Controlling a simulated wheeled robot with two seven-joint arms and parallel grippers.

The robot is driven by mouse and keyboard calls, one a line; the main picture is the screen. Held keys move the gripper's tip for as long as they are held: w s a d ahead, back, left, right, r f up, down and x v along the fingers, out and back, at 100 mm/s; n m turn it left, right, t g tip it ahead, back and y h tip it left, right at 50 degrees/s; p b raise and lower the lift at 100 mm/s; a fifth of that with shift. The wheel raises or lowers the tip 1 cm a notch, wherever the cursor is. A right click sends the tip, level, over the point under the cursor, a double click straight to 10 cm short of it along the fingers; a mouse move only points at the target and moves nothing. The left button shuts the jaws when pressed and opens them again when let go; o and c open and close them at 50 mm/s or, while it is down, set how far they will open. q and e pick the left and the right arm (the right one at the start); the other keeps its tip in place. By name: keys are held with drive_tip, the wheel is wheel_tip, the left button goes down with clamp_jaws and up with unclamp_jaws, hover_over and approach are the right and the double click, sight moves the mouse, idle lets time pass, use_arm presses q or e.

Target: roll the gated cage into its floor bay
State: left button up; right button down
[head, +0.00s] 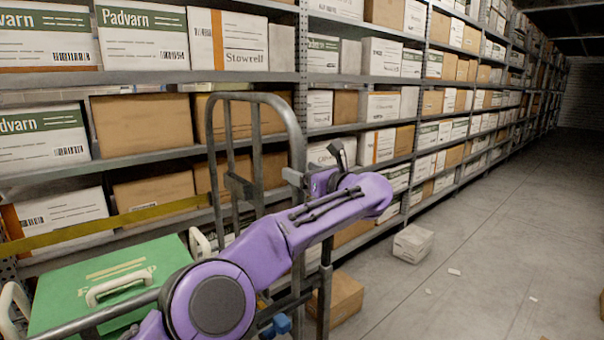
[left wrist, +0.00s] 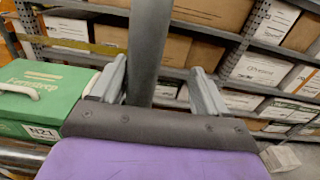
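The cage is a grey tubular metal frame (head: 245,98) with uprights and rails, standing close against the rack at the left. A green lidded box (head: 110,285) with a pale handle is at its left side; it also shows in the left wrist view (left wrist: 50,100). My left gripper (head: 294,178) is at the cage's near upright. In the left wrist view, the dark upright (left wrist: 149,45) passes between the two grey fingers (left wrist: 155,92), with a visible gap on the right. The fingers look open around it. My right gripper is not in view. The floor bay cannot be made out.
Tall racks of white and brown cartons (head: 144,125) run along the left into the distance. A yellow bar (head: 110,221) crosses low there. A white carton (head: 412,243) and a brown carton (head: 342,298) sit on the floor by the rack. The aisle floor (head: 500,245) is mostly clear, with paper scraps.

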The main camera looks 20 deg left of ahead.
use_arm(q)
drive_tip(key=shift+d+f, duration=0.15)
drive_tip(key=shift+f, duration=0.15)
drive_tip(key=shift+w, duration=0.3)
drive_tip(key=b+v, duration=0.3)
drive_tip(key=v, duration=0.7)
drive_tip(key=shift+s+d, duration=0.15)
drive_tip(key=shift+d, duration=0.1)
